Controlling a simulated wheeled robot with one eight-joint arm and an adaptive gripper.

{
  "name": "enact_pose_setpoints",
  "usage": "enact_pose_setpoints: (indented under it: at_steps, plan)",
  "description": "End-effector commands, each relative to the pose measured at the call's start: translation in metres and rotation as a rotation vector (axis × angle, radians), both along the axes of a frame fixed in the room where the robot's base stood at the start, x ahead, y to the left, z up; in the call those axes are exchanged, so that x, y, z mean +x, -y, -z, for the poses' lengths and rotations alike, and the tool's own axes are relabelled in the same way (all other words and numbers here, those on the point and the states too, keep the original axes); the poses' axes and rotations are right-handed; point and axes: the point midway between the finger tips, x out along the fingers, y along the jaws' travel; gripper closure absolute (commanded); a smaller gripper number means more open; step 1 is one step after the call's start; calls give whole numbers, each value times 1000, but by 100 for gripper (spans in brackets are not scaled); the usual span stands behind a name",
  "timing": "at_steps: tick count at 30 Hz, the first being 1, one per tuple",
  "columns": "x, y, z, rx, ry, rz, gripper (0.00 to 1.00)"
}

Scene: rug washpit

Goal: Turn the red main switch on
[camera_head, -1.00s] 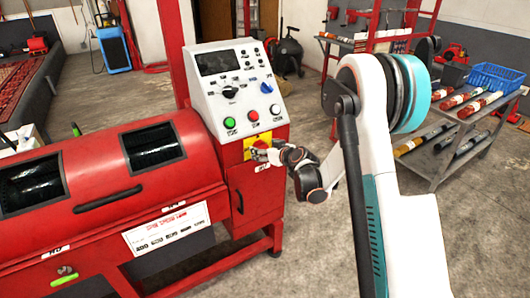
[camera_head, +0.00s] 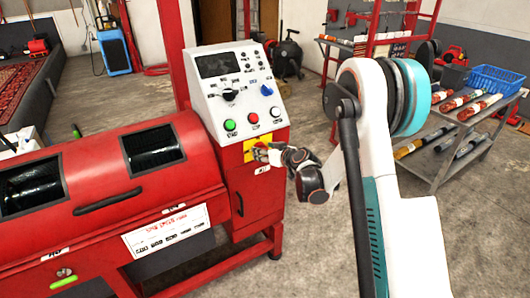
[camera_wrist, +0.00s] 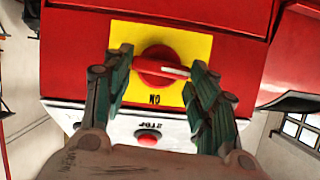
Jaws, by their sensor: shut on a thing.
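The red main switch (camera_wrist: 160,66) is a round knob with a raised crosswise grip on a yellow plate (camera_wrist: 200,40). In the wrist view, the grip's white mark points right, and the upside-down word ON stands below the knob. My gripper (camera_wrist: 157,72) has one dark green finger on each side of the knob and is shut on it. In the head view, my gripper (camera_head: 273,155) is at the yellow plate (camera_head: 251,149), on the red cabinet below the control panel, and hides most of the switch.
The sloped panel (camera_head: 236,100) above carries a green button (camera_head: 230,125), a red STOP button (camera_head: 253,116), a black dial (camera_head: 229,94) and a blue knob (camera_head: 266,89). The red drum machine (camera_head: 95,190) extends left. A shelf cart (camera_head: 440,165) stands right, with open floor between.

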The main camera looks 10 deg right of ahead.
Motion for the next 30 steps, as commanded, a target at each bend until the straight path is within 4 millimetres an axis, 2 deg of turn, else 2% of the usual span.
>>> enact_pose_setpoints:
  at_steps: [30]
  plan:
    - [4,12,8,869,-282,1,71]
